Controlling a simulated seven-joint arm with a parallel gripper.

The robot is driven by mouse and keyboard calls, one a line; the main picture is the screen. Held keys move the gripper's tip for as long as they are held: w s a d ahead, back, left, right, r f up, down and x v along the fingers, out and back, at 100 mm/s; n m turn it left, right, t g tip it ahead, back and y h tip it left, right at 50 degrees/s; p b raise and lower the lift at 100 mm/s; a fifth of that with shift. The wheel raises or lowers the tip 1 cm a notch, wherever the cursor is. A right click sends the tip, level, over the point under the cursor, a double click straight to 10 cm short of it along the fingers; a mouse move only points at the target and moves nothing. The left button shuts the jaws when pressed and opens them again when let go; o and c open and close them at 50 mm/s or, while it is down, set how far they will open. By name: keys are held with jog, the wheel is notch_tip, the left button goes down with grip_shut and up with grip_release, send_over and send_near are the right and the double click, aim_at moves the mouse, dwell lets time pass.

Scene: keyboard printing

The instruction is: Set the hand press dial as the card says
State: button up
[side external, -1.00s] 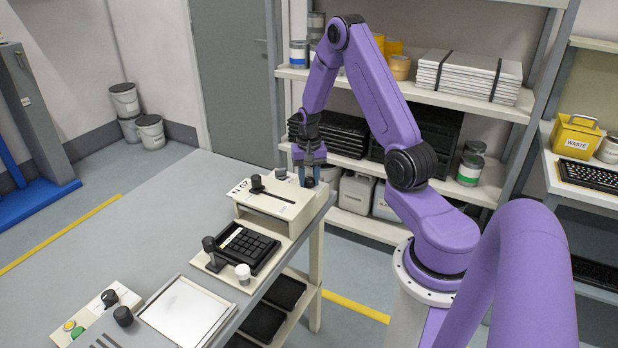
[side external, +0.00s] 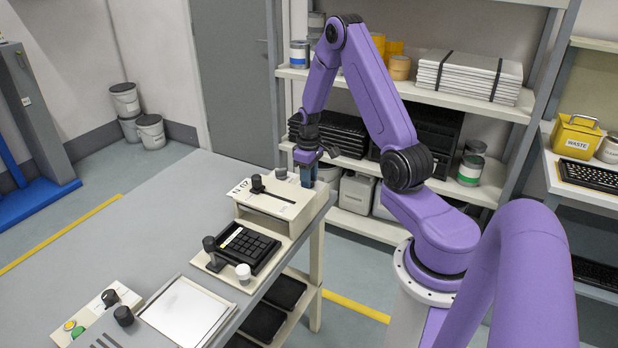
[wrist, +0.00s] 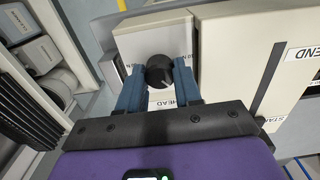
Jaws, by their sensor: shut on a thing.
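The dial (wrist: 160,71) is a round black knob with a pale pointer line, on a cream block in the wrist view. My gripper (wrist: 158,78) has its two blue fingers on either side of the knob and is shut on it. Lettering shows around the knob, partly covered by the fingers; "HEAD" is legible below it. In the side external view my gripper (side external: 307,180) is at the far end of the cream hand press (side external: 280,203), where the fingers hide the dial. A white card (side external: 238,188) lies left of the press, its text too small to read.
A black keyboard (side external: 249,247) sits in the press's front bed, beside a black-knobbed lever (side external: 212,250) and a white knob (side external: 243,272). The grey table (side external: 150,220) is clear at left.

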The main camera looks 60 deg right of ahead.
jog(key=shift+w+n, duration=0.1)
jog(key=shift+n, duration=0.9)
jog(key=o, duration=1)
jog(key=shift+o, duration=0.2)
notch_tip(320, 180, up, 18)
jog(key=shift+f, duration=0.25)
